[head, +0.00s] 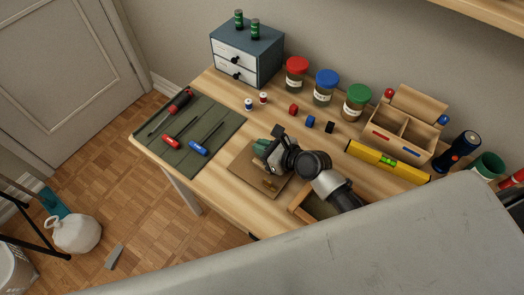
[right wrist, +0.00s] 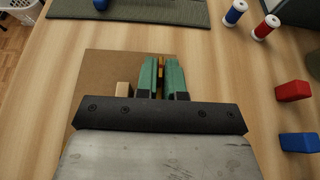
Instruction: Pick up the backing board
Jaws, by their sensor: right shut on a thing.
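The backing board (head: 244,167) is a flat brown square near the desk's front edge. It looks flat on the desk; I cannot tell if it is lifted. It also shows in the right wrist view (right wrist: 100,72). My right gripper (head: 261,147) is above the board, fingers pointing down. In the right wrist view its green fingers (right wrist: 163,72) are shut on a narrow yellow-brown piece that seems to stand up from the board. A small pale wooden block (right wrist: 123,89) sits on the board beside the fingers. My left gripper is not in view.
A green mat (head: 190,135) with screwdrivers lies to the left. Behind stand a drawer box (head: 247,52) and lidded jars (head: 326,86). To the right are a yellow level (head: 388,161), a wooden caddy (head: 412,130) and an open wooden tray (head: 303,208) close to the board.

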